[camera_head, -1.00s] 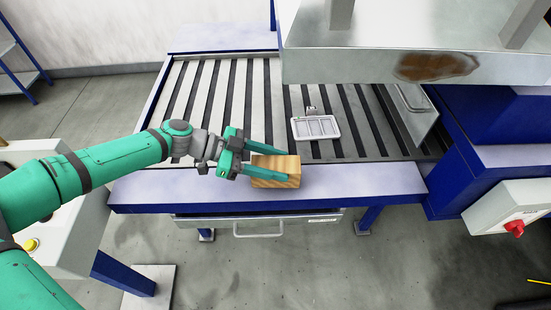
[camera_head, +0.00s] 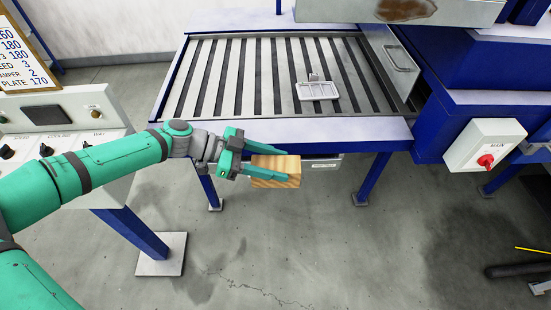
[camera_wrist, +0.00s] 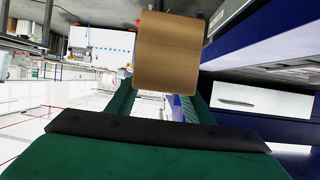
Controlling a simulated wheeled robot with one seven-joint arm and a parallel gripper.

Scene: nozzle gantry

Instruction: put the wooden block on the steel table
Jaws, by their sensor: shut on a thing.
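The wooden block (camera_head: 276,171) is light brown with visible grain. My gripper (camera_head: 262,167) is shut on it, with green fingers along its sides. In the head view the block is held in front of the near edge of the slatted table, over the floor. In the wrist view the block (camera_wrist: 166,52) fills the space past the green fingers. The steel table is probably the blue-framed slatted table (camera_head: 290,131), with a bare grey strip along its front. I cannot tell the block's height against the table top.
A small white tray (camera_head: 317,90) lies on the slats. A control panel (camera_head: 66,140) stands at left, and a box with a red switch (camera_head: 485,145) at right. Open floor (camera_head: 290,250) lies in front.

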